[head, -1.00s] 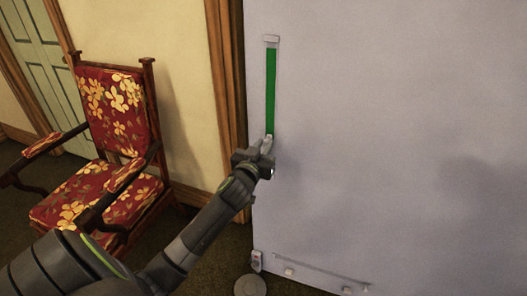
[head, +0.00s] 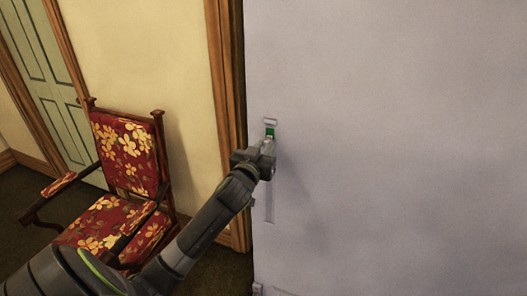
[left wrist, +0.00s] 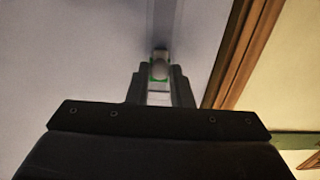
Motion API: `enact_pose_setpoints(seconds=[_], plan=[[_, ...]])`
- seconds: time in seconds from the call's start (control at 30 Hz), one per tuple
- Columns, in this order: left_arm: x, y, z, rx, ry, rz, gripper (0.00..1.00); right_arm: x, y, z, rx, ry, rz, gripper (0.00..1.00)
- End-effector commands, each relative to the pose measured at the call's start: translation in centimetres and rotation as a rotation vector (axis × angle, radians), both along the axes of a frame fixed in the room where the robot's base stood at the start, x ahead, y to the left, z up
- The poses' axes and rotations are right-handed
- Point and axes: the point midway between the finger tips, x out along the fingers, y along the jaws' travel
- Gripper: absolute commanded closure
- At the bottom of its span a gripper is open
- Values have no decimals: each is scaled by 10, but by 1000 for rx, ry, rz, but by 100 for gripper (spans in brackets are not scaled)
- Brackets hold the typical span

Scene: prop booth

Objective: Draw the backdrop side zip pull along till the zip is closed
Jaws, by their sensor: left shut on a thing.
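The zip runs upright near the left edge of the pale backdrop (head: 400,150). A short green strip (head: 270,132) shows between the grey top end (head: 270,121) of the zip and my left gripper (head: 266,148). Below the gripper the zip track (head: 269,205) is grey, with no green. My left gripper is shut on the zip pull, just under the top end. In the left wrist view the rounded grey pull (left wrist: 159,70) sits at the fingertips, with a little green around it. The fingers hide part of the pull. My right gripper is not in view.
A red flowered armchair (head: 125,160) stands left of my arm. A brown wooden door frame (head: 227,90) runs close along the backdrop's left edge. A pale green door (head: 48,80) is at the far left. The backdrop to the right is clear.

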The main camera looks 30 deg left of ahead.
Motion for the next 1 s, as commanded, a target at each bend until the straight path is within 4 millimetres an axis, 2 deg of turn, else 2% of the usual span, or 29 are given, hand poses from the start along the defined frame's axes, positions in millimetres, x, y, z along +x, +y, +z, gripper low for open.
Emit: enact_pose_setpoints(seconds=[0.03, 0.2, 0.77, 0.8, 0.93, 1.0], plan=[[0, 0, 14, 3, -3, -1, 100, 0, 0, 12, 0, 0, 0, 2], [0, 0, 28, 1, -2, -1, 100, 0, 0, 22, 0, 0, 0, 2], [0, 0, 32, 0, 0, 0, 100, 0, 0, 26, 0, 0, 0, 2], [0, 0, 32, 0, 0, 0, 77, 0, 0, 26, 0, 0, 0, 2], [0, 0, 32, 0, 0, 0, 60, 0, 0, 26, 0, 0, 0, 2], [0, 0, 32, 0, 0, 0, 59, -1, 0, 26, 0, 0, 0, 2]])
